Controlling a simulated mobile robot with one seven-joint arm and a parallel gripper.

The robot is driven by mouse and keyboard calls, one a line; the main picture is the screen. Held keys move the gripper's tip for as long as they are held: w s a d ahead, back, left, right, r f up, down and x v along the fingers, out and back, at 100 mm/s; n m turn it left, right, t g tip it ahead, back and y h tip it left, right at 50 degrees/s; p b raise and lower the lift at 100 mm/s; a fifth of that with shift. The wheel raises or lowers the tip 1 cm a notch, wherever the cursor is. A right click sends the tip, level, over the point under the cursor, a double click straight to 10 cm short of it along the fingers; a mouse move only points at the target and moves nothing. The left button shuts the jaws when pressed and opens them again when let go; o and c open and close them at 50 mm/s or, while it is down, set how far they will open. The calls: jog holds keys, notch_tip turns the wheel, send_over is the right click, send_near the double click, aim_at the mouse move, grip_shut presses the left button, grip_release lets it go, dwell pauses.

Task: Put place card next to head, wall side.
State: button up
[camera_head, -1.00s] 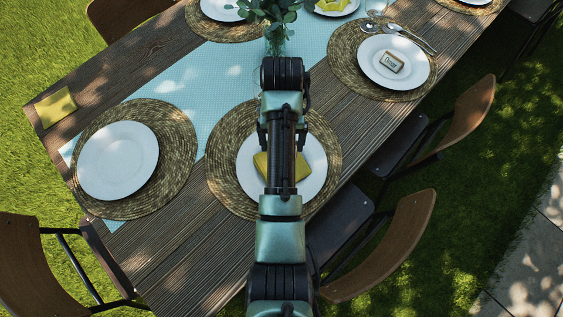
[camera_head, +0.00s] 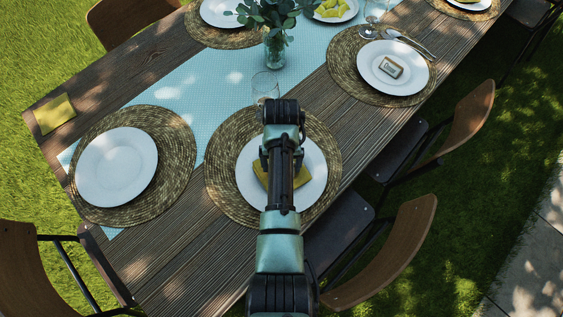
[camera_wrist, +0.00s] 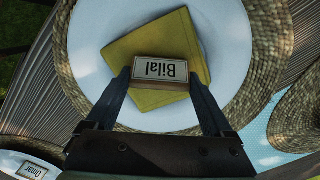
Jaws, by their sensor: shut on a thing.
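My gripper (camera_wrist: 164,82) is shut on a place card reading "Bilal" (camera_wrist: 160,70), upside down in the wrist view. The card is over a folded yellow napkin (camera_wrist: 155,45) on a white plate (camera_wrist: 95,50); I cannot tell whether it touches the napkin. In the head view my gripper (camera_head: 282,160) is above that plate (camera_head: 313,170), on a round woven mat (camera_head: 222,180). My arm hides the card there. The plate at the table's end (camera_head: 115,168) is empty. Another card, seemingly "Omar" (camera_head: 390,67), sits on the neighbouring plate (camera_head: 408,80).
A clear glass (camera_head: 265,88) stands just beyond my gripper. A vase of leaves (camera_head: 275,45) stands on the pale blue runner (camera_head: 210,80). A yellow napkin (camera_head: 54,113) lies at the far left corner. Chairs (camera_head: 390,250) line the table. Bare wood (camera_head: 175,250) lies front left.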

jog(key=o, duration=1.1)
notch_tip(320, 180, up, 12)
jog(key=shift+r+p, duration=0.15)
jog(key=shift+p, duration=0.4)
